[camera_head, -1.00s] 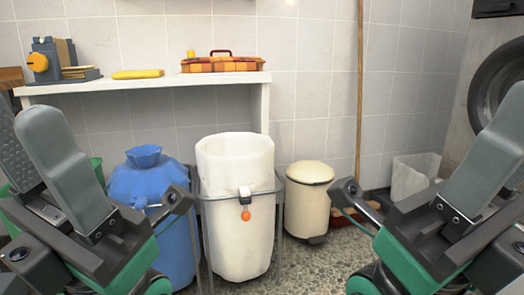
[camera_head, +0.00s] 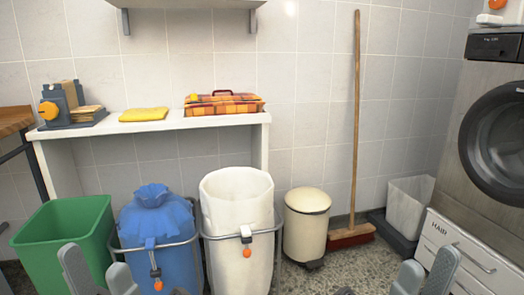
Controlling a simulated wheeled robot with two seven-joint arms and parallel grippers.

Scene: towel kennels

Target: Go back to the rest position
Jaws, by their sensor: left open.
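My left gripper (camera_head: 97,258) shows at the bottom edge of the head view, low in front of the green bin. Its two grey fingers stand apart with nothing between them. My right gripper (camera_head: 428,258) is at the bottom edge on the right, in front of the washing machine's lower drawers. Its two grey finger tips stand apart and look empty. Most of both arms is below the picture.
A green bin (camera_head: 62,240), a blue sack (camera_head: 155,225), a white sack (camera_head: 238,215) and a cream pedal bin (camera_head: 306,225) line the wall. A shelf (camera_head: 160,125) holds a yellow towel (camera_head: 144,114) and a checkered basket (camera_head: 225,105). A broom (camera_head: 355,130) leans beside the washing machine (camera_head: 480,160).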

